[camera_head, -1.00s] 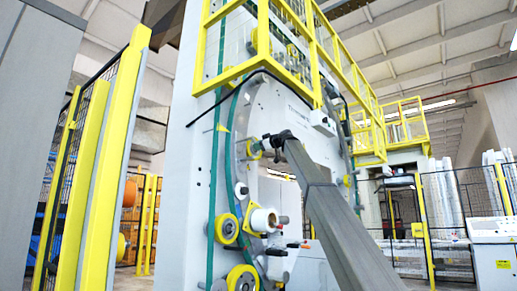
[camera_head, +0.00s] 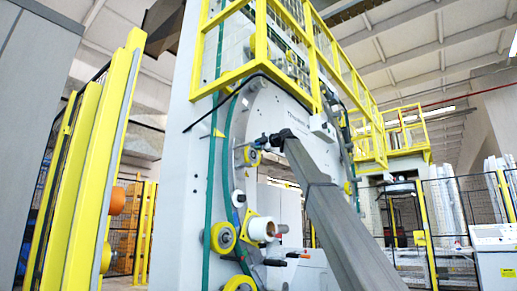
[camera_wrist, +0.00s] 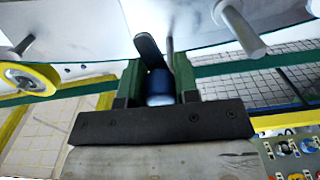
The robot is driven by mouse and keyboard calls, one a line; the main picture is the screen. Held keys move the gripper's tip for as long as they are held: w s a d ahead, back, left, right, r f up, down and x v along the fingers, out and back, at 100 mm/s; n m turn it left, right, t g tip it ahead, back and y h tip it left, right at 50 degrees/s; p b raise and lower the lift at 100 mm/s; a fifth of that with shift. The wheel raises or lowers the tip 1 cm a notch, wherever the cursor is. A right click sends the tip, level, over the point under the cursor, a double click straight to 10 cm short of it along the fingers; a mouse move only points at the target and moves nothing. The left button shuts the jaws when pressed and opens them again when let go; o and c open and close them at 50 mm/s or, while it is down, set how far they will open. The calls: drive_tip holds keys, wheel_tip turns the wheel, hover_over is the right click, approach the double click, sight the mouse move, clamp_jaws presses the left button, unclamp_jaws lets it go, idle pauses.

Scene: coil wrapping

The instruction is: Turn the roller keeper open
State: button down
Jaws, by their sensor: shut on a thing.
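My gripper (camera_wrist: 158,85) has its dark green fingers closed around a blue rounded piece in the wrist view, which I take to be the roller keeper (camera_wrist: 159,86). A flat dark tab (camera_wrist: 149,46) and a thin grey rod (camera_wrist: 170,32) stand beyond the fingertips; whether they join the blue piece is unclear. The keeper's turn angle is hard to judge there.
A white film roll (camera_head: 262,229) and a yellow-rimmed wheel (camera_head: 222,238) sit below my gripper on the machine. A grey peg (camera_wrist: 240,27) sticks out close by on the right in the wrist view. A yellow-posted fence (camera_head: 105,170) stands at the left.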

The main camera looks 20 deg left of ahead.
drive_tip(key=shift+s+r+n, duration=0.15)
drive_tip(key=shift+r+n, duration=0.2)
drive_tip(key=shift+n, duration=0.65)
drive_tip(key=c, duration=0.8)
unclamp_jaws()
drive_tip(key=shift+c, duration=0.2)
drive_tip(key=shift+r, duration=0.1)
drive_tip(key=v, duration=1)
drive_tip(key=shift+s+d, duration=0.15)
drive_tip(key=shift+d, duration=0.2)
